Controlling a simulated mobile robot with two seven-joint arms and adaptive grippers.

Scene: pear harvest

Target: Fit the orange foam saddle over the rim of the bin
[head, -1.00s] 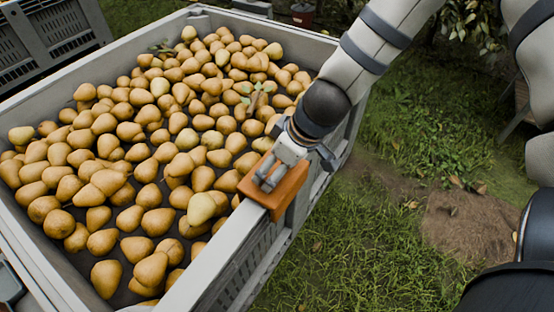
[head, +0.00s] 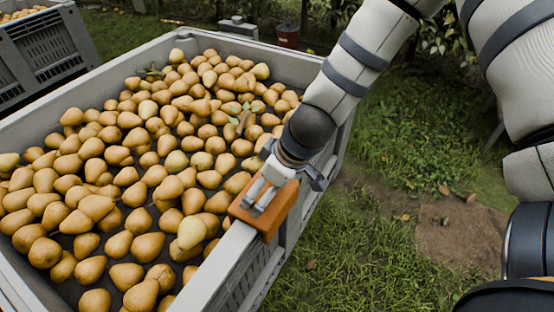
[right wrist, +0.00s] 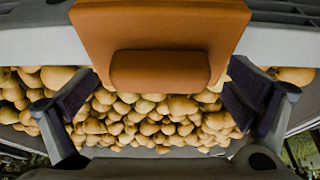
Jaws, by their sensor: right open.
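The orange foam saddle (head: 284,208) sits on the right-hand rim of the bin (head: 222,262), and one flap hangs down the outer side. In the right wrist view the saddle (right wrist: 160,28) lies across the pale rim (right wrist: 40,46), with a rounded orange grip block facing the camera. My right gripper (head: 260,194) is right above the saddle. In the right wrist view its dark fingers are spread wide on either side of the grip block, with gaps showing. The saddle's inner side is mostly hidden. My left gripper is in neither view.
The grey bin is filled with many pears (head: 130,180), and a leafy twig (head: 242,115) lies among them. Another grey crate (head: 40,55) stands at the far left. A red pot (head: 288,36) stands behind. Grass lies open to the right.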

